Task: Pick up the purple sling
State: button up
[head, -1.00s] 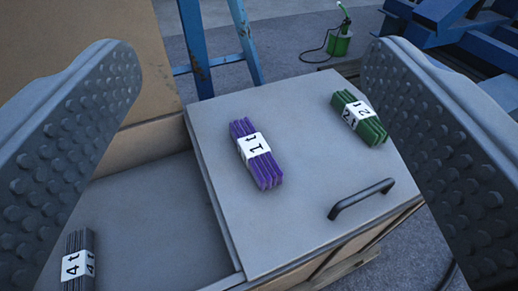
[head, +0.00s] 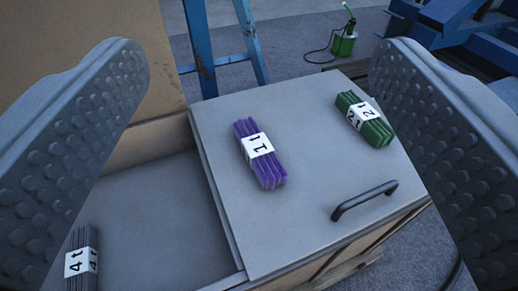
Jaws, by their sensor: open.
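The purple sling (head: 259,153) is a folded bundle with a white band marked "1t". It lies on the grey lid (head: 300,225) of a box, left of the lid's middle. My gripper (head: 258,150) is open, with one studded jaw at the left edge of the view and the other at the right edge. The sling shows between the jaws but farther off, and neither jaw touches it.
A green sling (head: 365,119) marked "2t" lies on the lid to the right. A black handle (head: 364,199) stands up near the lid's front edge. A grey sling (head: 82,260) marked "4t" lies lower left. A blue ladder (head: 222,45) stands behind.

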jog(key=shift+o, duration=0.5)
jog(key=n+g, duration=0.5)
jog(key=g, duration=1.1)
send_over(257, 144)
jog(key=s+d, duration=0.1)
jog(key=s, duration=0.2)
notch_tip(257, 144, down, 19)
jog(key=shift+y, duration=0.4)
jog(key=f, duration=0.3)
jog(key=w+f, duration=0.1)
jog(key=f, duration=0.3)
jog(key=w+f, duration=0.1)
jog(key=f, duration=0.3)
jog(key=shift+a+f, duration=0.15)
jog(key=shift+a, duration=0.2)
jog(key=shift+w+a+f, duration=0.1)
jog(key=shift+w+f, duration=0.05)
jog(key=shift+f, duration=0.7)
jog(key=shift+w+f, duration=0.2)
jog(key=shift+f, duration=0.65)
jog(key=shift+w+a+f, duration=0.1)
jog(key=shift+w+f, duration=0.05)
jog(key=shift+f, duration=0.7)
jog(key=c, duration=1.3)
